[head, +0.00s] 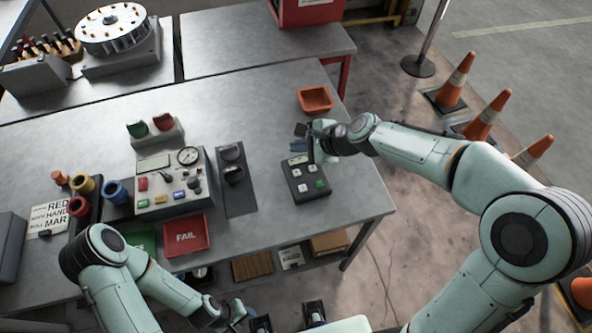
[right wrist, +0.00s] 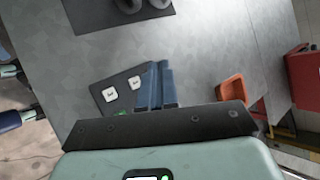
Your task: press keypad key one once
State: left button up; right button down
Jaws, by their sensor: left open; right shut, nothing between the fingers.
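The key labels are too small to read, so I cannot tell which is key one. My right gripper (head: 301,138) is shut and empty, at the keypad's far end; contact cannot be told. In the right wrist view its blue fingers (right wrist: 158,86) cover part of the keypad (right wrist: 103,100), leaving two white keys and a bit of green visible. My left gripper (head: 238,313) is open, low at the bench's front.
An orange tray (head: 315,99) stands just beyond the right gripper. A black plate with dark knobs (head: 235,178), an instrument box (head: 172,183) and a red FAIL tray (head: 186,235) lie left of the keypad. Traffic cones (head: 485,118) stand on the floor at right.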

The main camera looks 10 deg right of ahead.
jog(key=b, duration=0.7)
send_over(299, 174)
notch_tip(299, 174, down, 8)
jog(key=shift+s+r, duration=0.1)
jog(key=shift+r, duration=0.1)
pick_arm(q)
notch_tip(299, 174, down, 8)
jog(key=s, duration=0.1)
jog(key=shift+s+b, duration=0.35)
pick_arm(e)
jog(key=shift+f, duration=0.6)
pick_arm(q)
jog(key=shift+r, duration=0.1)
pick_arm(e)
jog(key=shift+f, duration=0.1)
pick_arm(q)
jog(key=shift+s+f+b, duration=0.1)
jog(key=shift+f+b, duration=0.2)
pick_arm(e)
jog(key=shift+f, duration=0.3)
pick_arm(q)
jog(key=shift+f+b, duration=0.35)
pick_arm(e)
jog(key=shift+f, duration=0.4)
pick_arm(q)
jog(key=shift+r, duration=0.1)
jog(key=shift+r+p, duration=0.75)
jog(key=shift+p, duration=0.1)
pick_arm(e)
jog(key=shift+r, duration=0.8)
